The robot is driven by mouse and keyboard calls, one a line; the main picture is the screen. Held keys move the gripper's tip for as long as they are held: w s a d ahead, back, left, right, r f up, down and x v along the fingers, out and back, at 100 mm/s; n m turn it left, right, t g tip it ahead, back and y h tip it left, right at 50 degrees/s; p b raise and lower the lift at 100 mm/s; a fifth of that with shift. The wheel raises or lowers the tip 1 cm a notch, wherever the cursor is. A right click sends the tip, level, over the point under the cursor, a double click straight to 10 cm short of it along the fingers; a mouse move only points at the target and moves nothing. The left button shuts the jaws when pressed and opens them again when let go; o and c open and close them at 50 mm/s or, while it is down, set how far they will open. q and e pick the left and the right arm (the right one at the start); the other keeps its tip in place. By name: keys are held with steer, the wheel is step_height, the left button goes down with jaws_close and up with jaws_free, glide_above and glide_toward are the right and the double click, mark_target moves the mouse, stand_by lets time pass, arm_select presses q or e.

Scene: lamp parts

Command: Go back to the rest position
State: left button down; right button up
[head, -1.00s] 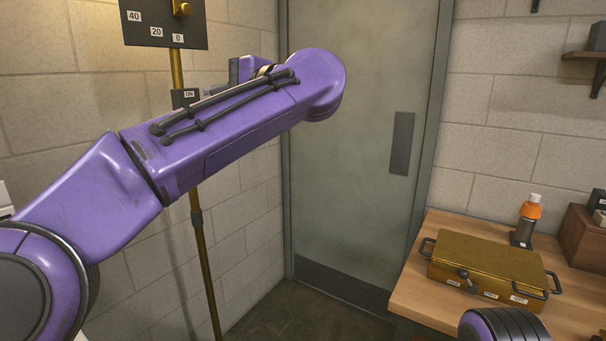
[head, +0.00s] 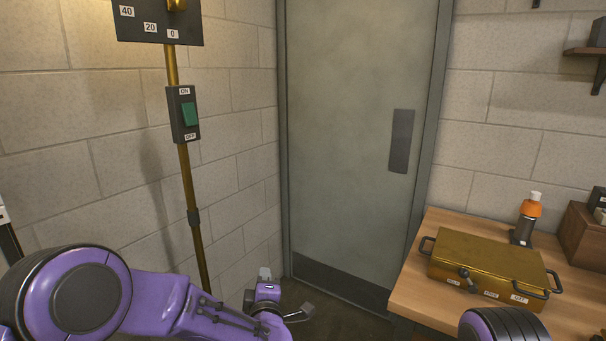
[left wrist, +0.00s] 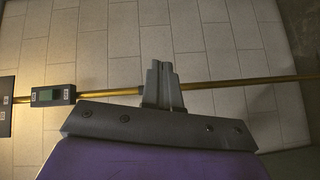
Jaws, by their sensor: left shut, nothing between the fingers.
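My left arm (head: 165,300) is low at the bottom left of the head view, bent, with its wrist in front of the foot of the door. My left gripper (left wrist: 162,72) shows in the left wrist view with its two grey fingers together and nothing between them. Behind the fingers a brass pole (left wrist: 225,85) crosses the left wrist view, apart from them as far as I can tell. A rounded part of my right arm (head: 503,326) shows at the bottom right of the head view; my right gripper is out of view.
The brass pole (head: 192,185) carries a switch box (head: 183,114) with a green rocker marked ON and OFF, below a dark scale plate (head: 158,28). A grey door (head: 350,130) stands behind. At right, a wooden table (head: 415,285) holds a brass case (head: 488,262) and an orange-topped bottle (head: 527,220).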

arm_select(q)
steer(key=s+a+f+m+g+h, duration=0.1)
steer(key=s+a+f+m+g, duration=0.35)
steer(key=s+f, duration=0.65)
steer(key=s+a+f+m+g, duration=0.35)
steer(key=s+a+f, duration=0.35)
steer(key=f, duration=0.5)
steer(key=s+a+f+g, duration=0.2)
steer(key=s+a, duration=0.1)
steer(key=s, duration=0.5)
steer(key=s+a+f+m+g+y, duration=0.1)
steer(key=s+a+f+g, duration=0.1)
steer(key=s, duration=0.6)
steer(key=s+a+f+m+g, duration=0.1)
steer(key=s+a+f, duration=0.3)
steer(key=s, duration=0.5)
steer(key=shift+a+g+y, duration=0.2)
steer(key=shift+g+y, duration=0.2)
